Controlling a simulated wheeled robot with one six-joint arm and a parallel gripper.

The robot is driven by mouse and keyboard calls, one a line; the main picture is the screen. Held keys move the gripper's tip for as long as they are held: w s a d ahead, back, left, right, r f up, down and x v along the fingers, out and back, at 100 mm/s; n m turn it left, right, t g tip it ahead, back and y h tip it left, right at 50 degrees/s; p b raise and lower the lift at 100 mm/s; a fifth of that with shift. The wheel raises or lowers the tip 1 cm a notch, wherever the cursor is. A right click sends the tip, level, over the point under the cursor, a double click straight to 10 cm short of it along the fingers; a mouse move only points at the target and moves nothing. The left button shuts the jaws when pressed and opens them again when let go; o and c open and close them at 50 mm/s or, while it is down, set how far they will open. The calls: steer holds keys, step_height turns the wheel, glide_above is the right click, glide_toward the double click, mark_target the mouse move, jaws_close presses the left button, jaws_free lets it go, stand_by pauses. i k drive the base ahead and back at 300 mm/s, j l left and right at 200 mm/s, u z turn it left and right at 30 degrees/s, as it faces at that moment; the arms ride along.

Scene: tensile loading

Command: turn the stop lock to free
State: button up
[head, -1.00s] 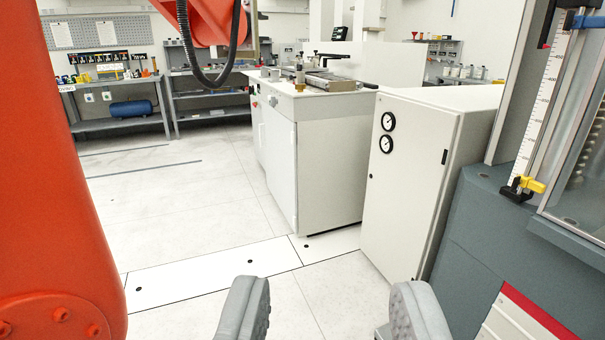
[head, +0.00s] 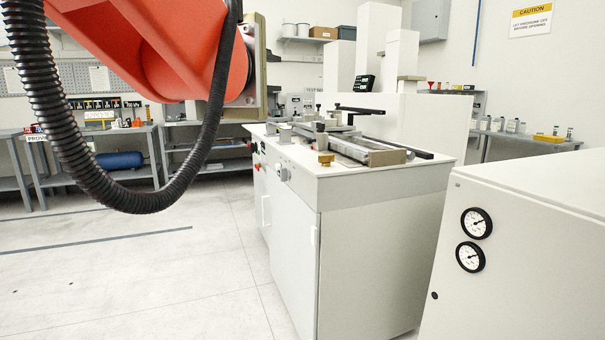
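I cannot make out the stop lock in the present view. The grey testing machine with the upright scale and yellow-handled part, which showed at the right a second ago, is out of the picture. My gripper is also out of the picture, so its fingers are hidden from me.
A white cabinet with two dials (head: 540,262) stands close at the right. A white machine bench (head: 375,205) with metal fixtures on top is at the centre. A large orange arm-like part (head: 165,55) with a black hose (head: 110,190) hangs at upper left. The floor (head: 130,275) at left is clear.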

mark_target(320, 127)
steer(key=i, duration=0.9)
steer(key=i+j+z, duration=0.15)
steer(key=i, duration=0.7)
steer(key=i+j+z, duration=0.15)
steer(key=i+z, duration=0.15)
steer(key=i, duration=0.35)
